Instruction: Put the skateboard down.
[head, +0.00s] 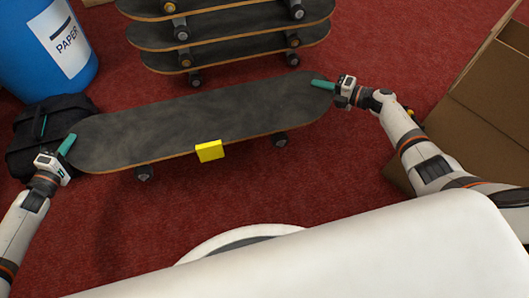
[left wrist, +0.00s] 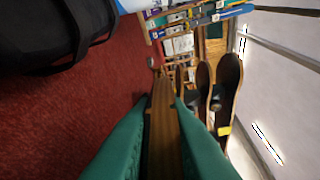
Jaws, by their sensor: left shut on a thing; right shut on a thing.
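The skateboard (head: 200,125) has a dark grey deck with a wooden edge, dark wheels below and a yellow tag (head: 209,151) on its near edge. It is held between my two grippers, deck up, its left end nearer to me. My left gripper (head: 69,145) is shut on its left end. In the left wrist view the green fingers clasp the board's wooden edge (left wrist: 162,130). My right gripper (head: 322,84) is shut on its right end. Whether the wheels touch the floor, I cannot tell for sure; the board seems to be above it.
A stack of several skateboards (head: 235,35) stands just behind the held board. A blue paper bin (head: 25,60) and a black bag (head: 30,130) are at the left. An open cardboard box (head: 480,100) is at the right. The red carpet (head: 330,180) in front is clear.

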